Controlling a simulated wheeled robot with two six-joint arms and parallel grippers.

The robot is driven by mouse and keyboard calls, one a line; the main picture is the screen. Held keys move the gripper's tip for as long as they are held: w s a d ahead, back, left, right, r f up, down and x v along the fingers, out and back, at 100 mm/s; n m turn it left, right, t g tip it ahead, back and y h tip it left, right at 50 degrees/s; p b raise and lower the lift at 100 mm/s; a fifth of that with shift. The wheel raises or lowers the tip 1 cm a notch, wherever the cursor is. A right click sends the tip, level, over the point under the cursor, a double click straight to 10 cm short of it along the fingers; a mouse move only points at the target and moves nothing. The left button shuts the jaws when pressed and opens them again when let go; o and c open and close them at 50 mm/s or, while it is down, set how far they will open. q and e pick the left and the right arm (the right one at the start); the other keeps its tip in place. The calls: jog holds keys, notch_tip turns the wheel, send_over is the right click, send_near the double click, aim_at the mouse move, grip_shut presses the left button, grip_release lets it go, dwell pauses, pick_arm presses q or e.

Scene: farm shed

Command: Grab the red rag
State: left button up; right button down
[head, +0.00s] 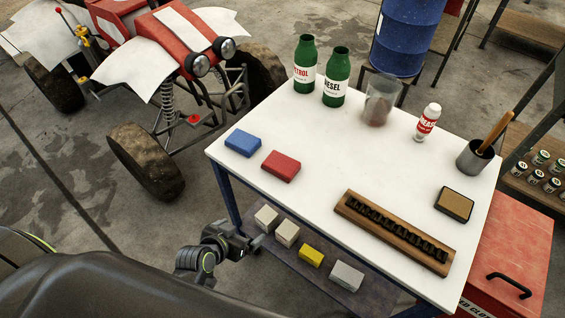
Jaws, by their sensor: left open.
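The red rag (281,166) is a folded, block-shaped red piece lying flat on the white tabletop (312,185), near its left end. A similar blue rag (243,143) lies just left of it, apart from it. My left gripper (256,243) is open and empty, below and left of the red rag, outside the table's front edge. It is clear of the rag. My right gripper does not show.
A wooden slotted rack (395,232) and a brown-topped block (454,204) lie to the right. Green bottles (336,77), a clear glass (380,99), a grease bottle (427,121) and a grey cup (475,157) stand behind. A lower shelf (312,278) holds blocks.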

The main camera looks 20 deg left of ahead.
pick_arm(q)
notch_tip(320, 180, up, 14)
jog(key=w+d+r+m+t+h, duration=0.1)
jog(key=t, duration=0.2)
jog(key=m+h, duration=0.1)
send_near(281, 162)
jog(key=shift+t, duration=0.3)
jog(key=p+x, duration=0.2)
jog(key=x, duration=0.2)
jog(key=shift+s+f, duration=0.1)
jog(key=shift+f, duration=0.05)
jog(key=shift+x, duration=1)
jog(key=shift+p+x, duration=0.45)
jog(key=shift+x, duration=1.5)
jog(key=shift+f, duration=0.1)
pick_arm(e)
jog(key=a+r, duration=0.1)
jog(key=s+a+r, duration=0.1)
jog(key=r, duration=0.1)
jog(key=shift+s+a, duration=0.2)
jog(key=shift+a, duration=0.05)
pick_arm(q)
jog(key=shift+c, duration=0.4)
jog(key=c, duration=0.8)
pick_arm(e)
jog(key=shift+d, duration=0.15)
